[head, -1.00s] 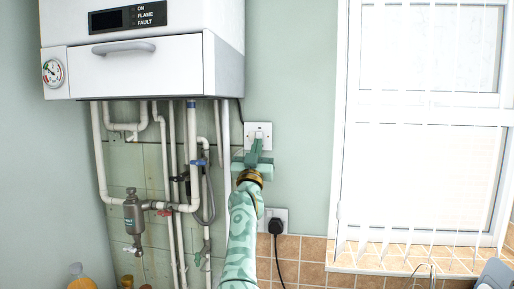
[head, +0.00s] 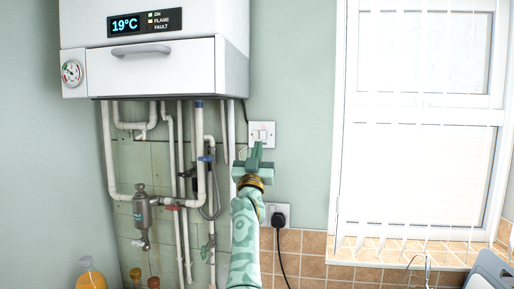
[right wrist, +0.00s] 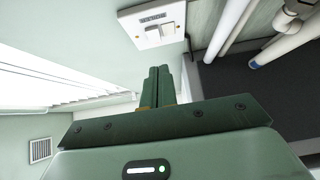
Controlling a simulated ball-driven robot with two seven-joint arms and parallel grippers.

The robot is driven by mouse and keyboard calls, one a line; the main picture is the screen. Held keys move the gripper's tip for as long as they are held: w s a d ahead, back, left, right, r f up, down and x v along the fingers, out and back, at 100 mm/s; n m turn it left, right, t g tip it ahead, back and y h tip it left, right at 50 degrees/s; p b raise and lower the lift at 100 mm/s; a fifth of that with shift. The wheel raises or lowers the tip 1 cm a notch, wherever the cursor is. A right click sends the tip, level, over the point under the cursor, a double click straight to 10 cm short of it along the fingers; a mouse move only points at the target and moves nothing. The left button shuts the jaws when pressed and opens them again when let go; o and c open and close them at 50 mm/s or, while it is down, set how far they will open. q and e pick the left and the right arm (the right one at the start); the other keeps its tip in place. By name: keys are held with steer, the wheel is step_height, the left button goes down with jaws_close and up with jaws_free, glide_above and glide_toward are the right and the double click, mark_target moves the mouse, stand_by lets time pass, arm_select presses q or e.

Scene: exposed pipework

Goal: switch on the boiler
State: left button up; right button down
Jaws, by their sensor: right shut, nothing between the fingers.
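The white boiler (head: 150,50) hangs on the wall at the upper left of the head view. Its display (head: 125,24) is lit and reads 19°C, with small ON and FLAME lights glowing beside it. A white wall switch (head: 262,134) is to the right of the boiler's pipes; it also shows in the right wrist view (right wrist: 153,24). My right gripper (head: 256,149) is shut and empty, just below the switch in the head view. In the right wrist view its fingers (right wrist: 157,70) are together and apart from the switch plate. My left gripper is not in view.
White pipes and valves (head: 185,190) run below the boiler, left of my right arm. A socket with a black plug (head: 278,217) and cable is below the switch. A window (head: 425,120) is on the right. Bottles (head: 92,277) stand at the lower left.

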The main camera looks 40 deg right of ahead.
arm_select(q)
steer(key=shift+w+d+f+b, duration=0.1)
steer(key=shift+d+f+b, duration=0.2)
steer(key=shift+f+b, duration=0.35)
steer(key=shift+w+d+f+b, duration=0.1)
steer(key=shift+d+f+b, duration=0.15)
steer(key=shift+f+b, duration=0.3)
arm_select(e)
steer(key=s+a+f, duration=0.3)
steer(key=f, duration=0.5)
steer(key=shift+a, duration=0.2)
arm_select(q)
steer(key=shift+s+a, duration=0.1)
